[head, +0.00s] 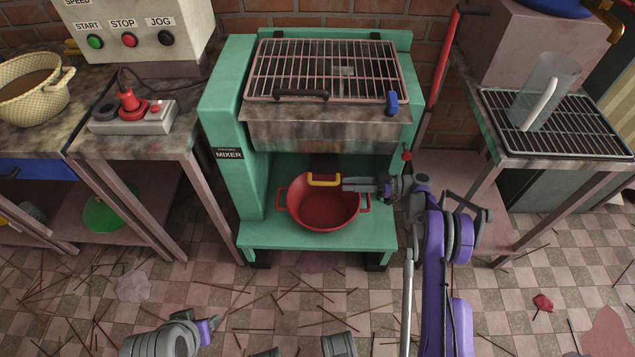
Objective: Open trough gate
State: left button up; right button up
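The green mixer (222,110) stands in the middle, with a metal trough (325,131) under a grated lid (327,70). A yellow handle (323,180) on a dark part shows below the trough, above the red bowl (322,205). I take it for the gate's handle; how far the gate is open is unclear. My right gripper (346,184) points left, with its tips at the right end of the yellow handle. I cannot tell whether it grips the handle. My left gripper (207,328) is low at the left, over the floor, away from the mixer; its fingers are too small to judge.
A red lever (442,60) rises right of the mixer. A blue knob (392,103) is on the lid's front right. Sticks litter the floor.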

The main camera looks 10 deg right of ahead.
aim_at(319, 183)
jog(key=x, duration=1)
jog(key=shift+a+b, duration=0.2)
jog(key=shift+b, duration=0.15)
jog(key=shift+c, duration=0.3)
grip_shut()
dwell(0.6)
